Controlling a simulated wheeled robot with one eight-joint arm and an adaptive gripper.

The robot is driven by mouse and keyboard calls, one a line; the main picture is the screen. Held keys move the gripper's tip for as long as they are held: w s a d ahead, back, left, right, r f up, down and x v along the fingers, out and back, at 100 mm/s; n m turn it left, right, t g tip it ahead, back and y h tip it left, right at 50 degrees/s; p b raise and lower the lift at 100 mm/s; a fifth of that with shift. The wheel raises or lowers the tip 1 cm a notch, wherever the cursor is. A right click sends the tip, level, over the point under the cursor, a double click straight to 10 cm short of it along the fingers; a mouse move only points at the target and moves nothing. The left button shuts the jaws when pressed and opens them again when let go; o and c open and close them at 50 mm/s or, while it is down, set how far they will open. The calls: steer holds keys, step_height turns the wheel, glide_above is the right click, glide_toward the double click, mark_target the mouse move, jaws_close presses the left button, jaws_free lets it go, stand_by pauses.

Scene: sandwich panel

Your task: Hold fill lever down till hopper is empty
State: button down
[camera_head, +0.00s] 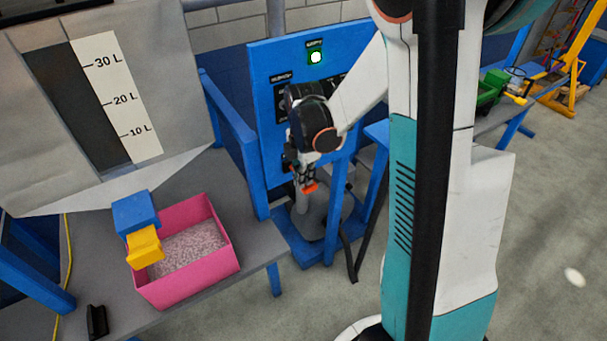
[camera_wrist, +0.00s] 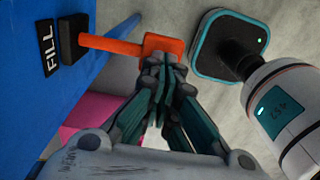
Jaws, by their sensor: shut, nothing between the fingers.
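The fill lever is an orange bar with a wide orange end (camera_wrist: 163,45). It sticks out from a dark mount on the blue panel, beside the FILL label (camera_wrist: 47,48). In the head view its orange tip (camera_head: 310,188) shows just under my gripper (camera_head: 307,176). In the wrist view my gripper (camera_wrist: 163,64) is shut, its fingertips at the lever's end, apparently touching it and not around it. The hopper (camera_head: 190,75) is grey, with a dark level window (camera_head: 85,115) beside a scale marked 10, 20 and 30 L. No clear fill line shows in the window.
A pink bin (camera_head: 225,240) with pale granules stands on the grey table below a blue and yellow spout (camera_head: 145,245). My arm hides part of the panel.

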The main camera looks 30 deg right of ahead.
mark_target(305, 188)
steer(key=f+t+b, duration=0.1)
steer(key=s+f+t+b, duration=0.1)
steer(key=f+b, duration=0.1)
steer(key=shift+f+t, duration=0.1)
steer(key=shift+t, duration=0.2)
steer(key=shift+w+r, duration=0.1)
steer(key=shift+r, duration=0.1)
stand_by(7.2)
